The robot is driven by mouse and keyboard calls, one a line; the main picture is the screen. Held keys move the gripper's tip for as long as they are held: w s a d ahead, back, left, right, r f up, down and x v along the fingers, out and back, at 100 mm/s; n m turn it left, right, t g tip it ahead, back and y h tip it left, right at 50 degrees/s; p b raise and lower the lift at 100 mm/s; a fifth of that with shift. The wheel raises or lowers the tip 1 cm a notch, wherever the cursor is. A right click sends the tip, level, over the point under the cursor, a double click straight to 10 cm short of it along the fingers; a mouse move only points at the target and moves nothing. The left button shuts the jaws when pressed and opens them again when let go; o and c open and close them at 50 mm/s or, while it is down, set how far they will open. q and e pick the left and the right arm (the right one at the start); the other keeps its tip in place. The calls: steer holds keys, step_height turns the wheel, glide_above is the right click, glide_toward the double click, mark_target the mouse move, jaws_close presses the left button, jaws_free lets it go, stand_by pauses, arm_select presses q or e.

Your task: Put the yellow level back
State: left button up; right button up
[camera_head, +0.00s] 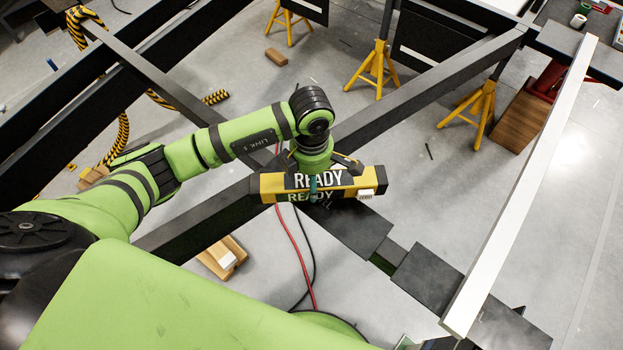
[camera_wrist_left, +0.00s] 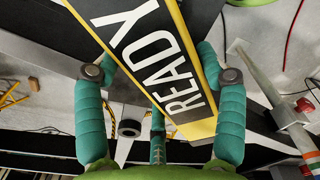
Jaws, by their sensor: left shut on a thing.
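The yellow level (camera_head: 268,189) is a yellow and black bar with "READY" in white letters. It lies nearly crosswise in the head view, over the black chassis beams. My left gripper (camera_head: 313,184) is shut on it near its middle, from above. A teal finger shows across the level's near side. In the left wrist view the level (camera_wrist_left: 165,55) runs at a slant between the teal fingers of my left gripper (camera_wrist_left: 160,85). I cannot tell whether the level touches the beam below. My right gripper is not in view.
Black chassis beams (camera_head: 432,88) cross the scene, and a long white bar (camera_head: 522,190) slants along the right. Yellow jack stands (camera_head: 374,66) stand on the grey floor. Red and black cables (camera_head: 294,240) hang below the level. A wooden block (camera_head: 222,258) lies on the floor.

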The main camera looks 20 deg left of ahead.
arm_select(q)
step_height(320, 180, down, 3)
steer(key=shift+r+p, duration=0.1)
steer(key=shift+p, duration=0.2)
steer(key=o, duration=1.2)
steer(key=shift+f, duration=0.25)
steer(key=shift+c, duration=0.2)
steer(key=o, duration=0.4)
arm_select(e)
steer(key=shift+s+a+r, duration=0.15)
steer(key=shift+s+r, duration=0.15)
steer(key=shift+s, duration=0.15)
arm_select(q)
steer(key=shift+r, duration=0.1)
